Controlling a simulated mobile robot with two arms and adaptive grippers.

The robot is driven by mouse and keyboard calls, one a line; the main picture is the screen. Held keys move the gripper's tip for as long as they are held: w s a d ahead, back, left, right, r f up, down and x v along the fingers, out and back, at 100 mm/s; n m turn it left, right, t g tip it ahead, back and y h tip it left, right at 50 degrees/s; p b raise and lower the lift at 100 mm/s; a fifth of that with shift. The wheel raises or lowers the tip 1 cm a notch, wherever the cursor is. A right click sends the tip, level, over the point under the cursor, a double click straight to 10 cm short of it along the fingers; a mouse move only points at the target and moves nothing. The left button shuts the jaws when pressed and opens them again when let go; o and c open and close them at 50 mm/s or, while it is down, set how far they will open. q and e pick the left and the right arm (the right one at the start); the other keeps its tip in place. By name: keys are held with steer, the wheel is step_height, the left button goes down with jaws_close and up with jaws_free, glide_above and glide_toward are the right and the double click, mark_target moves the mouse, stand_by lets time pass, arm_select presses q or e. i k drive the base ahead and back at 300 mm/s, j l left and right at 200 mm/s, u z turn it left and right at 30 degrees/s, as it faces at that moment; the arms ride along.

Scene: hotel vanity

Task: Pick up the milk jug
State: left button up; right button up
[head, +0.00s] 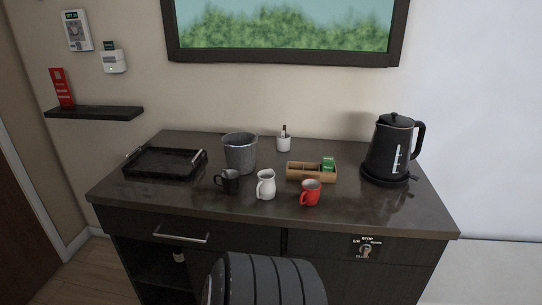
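The white milk jug (266,185) stands upright near the middle front of the dark vanity top (300,221). Its handle points to the left. A black mug (229,181) stands just left of it, and a red mug (311,193) stands to its right. Neither my left nor my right gripper shows in the head view. The jug is free, with nothing holding it.
A grey bucket (239,152) stands behind the black mug. A wooden box (305,172) holds green packets. A black kettle (391,147) is at the right, and a black tray (165,161) at the left.

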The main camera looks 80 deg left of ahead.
mark_target(266, 187)
steer(key=u, duration=2.35)
